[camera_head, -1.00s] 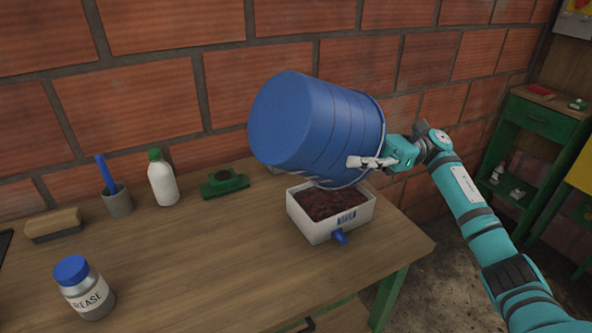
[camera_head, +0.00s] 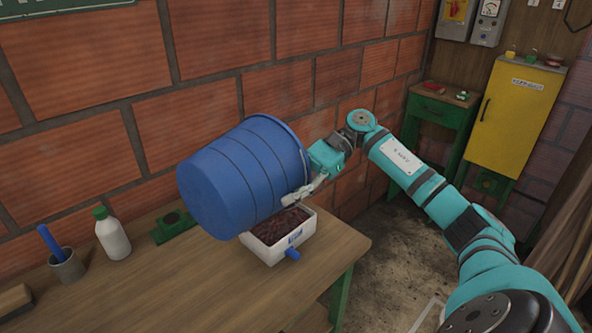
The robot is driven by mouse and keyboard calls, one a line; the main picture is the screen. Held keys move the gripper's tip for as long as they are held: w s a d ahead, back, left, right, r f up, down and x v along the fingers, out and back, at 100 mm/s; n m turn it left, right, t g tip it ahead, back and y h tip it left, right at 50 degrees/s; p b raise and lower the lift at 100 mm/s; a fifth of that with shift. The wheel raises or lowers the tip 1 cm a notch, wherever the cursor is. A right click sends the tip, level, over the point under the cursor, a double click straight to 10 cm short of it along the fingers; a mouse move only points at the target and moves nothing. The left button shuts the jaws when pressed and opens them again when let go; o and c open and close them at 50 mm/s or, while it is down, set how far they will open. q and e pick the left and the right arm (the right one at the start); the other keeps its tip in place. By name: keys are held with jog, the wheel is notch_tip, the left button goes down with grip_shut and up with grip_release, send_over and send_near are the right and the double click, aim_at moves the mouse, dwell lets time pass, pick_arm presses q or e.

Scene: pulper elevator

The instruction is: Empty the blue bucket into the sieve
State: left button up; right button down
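The blue bucket (camera_head: 238,178) is tipped on its side, its base toward the left and its mouth toward the right, turned away from me. My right gripper (camera_head: 312,190) is shut on the bucket near its rim and holds it above the table. Below and partly behind it, a white box (camera_head: 285,251) with a blue spout stands on the table; this appears to be the sieve. Dark red contents (camera_head: 277,227) lie in it. The bucket hides the box's left part, and the bucket's inside is hidden. My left gripper is not in view.
The wooden table (camera_head: 190,290) has a free front area. At its back stand a white bottle (camera_head: 113,238), a grey cup (camera_head: 67,265) and a green block (camera_head: 172,227). A brick wall is close behind. A green stand (camera_head: 437,112) and yellow cabinet (camera_head: 512,118) are at right.

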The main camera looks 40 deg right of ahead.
aim_at(266, 203)
jog(key=a+r+h+p, duration=0.1)
jog(key=h+p, duration=0.1)
jog(key=p, duration=0.2)
jog(key=a+r+h+p, duration=0.2)
jog(key=h+p, duration=0.1)
jog(key=p, duration=0.2)
jog(key=s+a+r+t+h+p, duration=0.1)
jog(key=r+h+p, duration=0.1)
jog(key=p, duration=0.3)
jog(key=shift+a+n, duration=0.35)
jog(key=shift+n, duration=0.05)
jog(key=shift+a+f+h, duration=0.15)
jog(key=shift+f+h, duration=0.45)
jog(key=shift+h, duration=0.4)
jog(key=h, duration=0.1)
jog(key=t+h+b, duration=0.1)
jog(key=h, duration=0.1)
jog(key=shift+a+f+n, duration=0.3)
jog(key=shift+f, duration=0.1)
jog(key=shift+w+d+f+t+h+b, duration=0.15)
jog(key=shift+d+f+h+b, duration=0.15)
jog(key=shift+f+h+b, duration=0.6)
jog(key=shift+s+d+f+t+h+b, duration=0.1)
jog(key=shift+d+f+t+h+b, duration=0.15)
jog(key=shift+f+h+b, duration=0.65)
jog(key=shift+w+d+f+t+h+b, duration=0.1)
jog(key=shift+d+f+h+b, duration=0.4)
jog(key=shift+h+b, duration=0.7)
jog(key=shift+a+f, duration=0.15)
